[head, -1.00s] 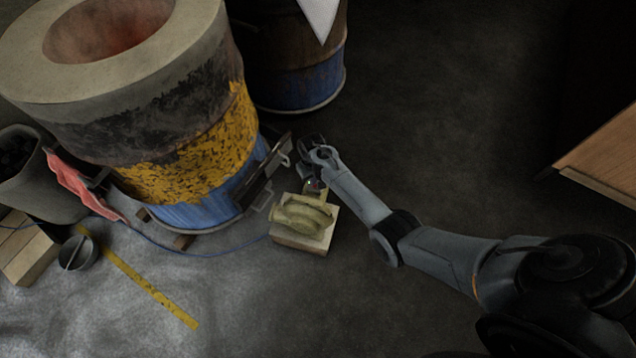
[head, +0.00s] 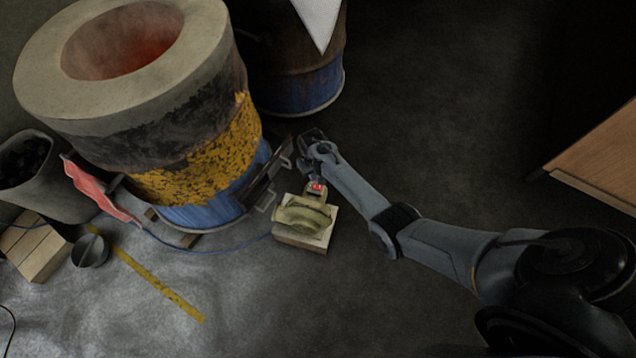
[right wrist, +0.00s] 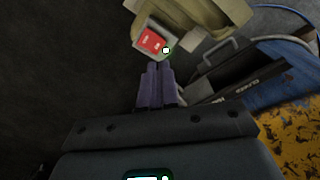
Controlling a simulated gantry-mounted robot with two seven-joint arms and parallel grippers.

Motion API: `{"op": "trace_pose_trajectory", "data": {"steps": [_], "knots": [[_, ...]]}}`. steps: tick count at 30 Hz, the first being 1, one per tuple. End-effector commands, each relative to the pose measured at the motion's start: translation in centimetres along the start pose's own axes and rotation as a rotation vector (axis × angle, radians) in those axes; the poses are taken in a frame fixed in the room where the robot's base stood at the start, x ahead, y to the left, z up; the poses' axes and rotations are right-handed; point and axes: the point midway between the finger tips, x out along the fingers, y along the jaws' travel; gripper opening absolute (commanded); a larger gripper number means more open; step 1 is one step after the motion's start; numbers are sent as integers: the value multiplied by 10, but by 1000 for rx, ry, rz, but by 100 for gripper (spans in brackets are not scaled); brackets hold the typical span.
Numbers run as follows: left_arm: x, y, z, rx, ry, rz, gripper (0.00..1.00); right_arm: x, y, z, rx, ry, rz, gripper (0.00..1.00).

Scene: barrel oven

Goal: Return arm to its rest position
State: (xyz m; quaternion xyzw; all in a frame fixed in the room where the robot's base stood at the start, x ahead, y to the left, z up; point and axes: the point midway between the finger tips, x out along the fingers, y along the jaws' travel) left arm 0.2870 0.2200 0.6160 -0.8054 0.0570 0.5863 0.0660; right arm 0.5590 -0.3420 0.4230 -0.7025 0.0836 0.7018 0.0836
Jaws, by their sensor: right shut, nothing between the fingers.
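My right arm reaches in from the right in the head view. Its gripper (head: 311,180) points down beside the red switch (head: 317,187) of the yellowish blower (head: 303,215). In the right wrist view the two fingers (right wrist: 157,68) are shut together with nothing between them. Their tips are just short of the red switch (right wrist: 152,40) on its pale box; I cannot tell the exact gap. My left gripper is out of view.
The barrel oven (head: 190,130) stands left of the gripper, its open door (head: 270,175) close by. Another barrel (head: 300,88) is behind. A wooden table (head: 595,155) is at right. Dark floor between is clear. A blue cable (head: 200,250) runs to the blower.

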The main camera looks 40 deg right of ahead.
Motion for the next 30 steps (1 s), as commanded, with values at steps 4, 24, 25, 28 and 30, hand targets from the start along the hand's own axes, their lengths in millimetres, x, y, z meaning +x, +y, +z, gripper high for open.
{"op": "trace_pose_trajectory", "data": {"steps": [4,24,25,28,30], "knots": [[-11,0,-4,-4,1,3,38,-10,0,0,0,-1,0,0],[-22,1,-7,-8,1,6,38,2,7,26,0,-45,11,0],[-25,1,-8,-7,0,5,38,6,9,36,1,-59,15,0],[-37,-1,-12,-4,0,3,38,21,19,74,-3,-121,33,0],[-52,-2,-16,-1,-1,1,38,29,29,111,-10,-167,53,0]]}}
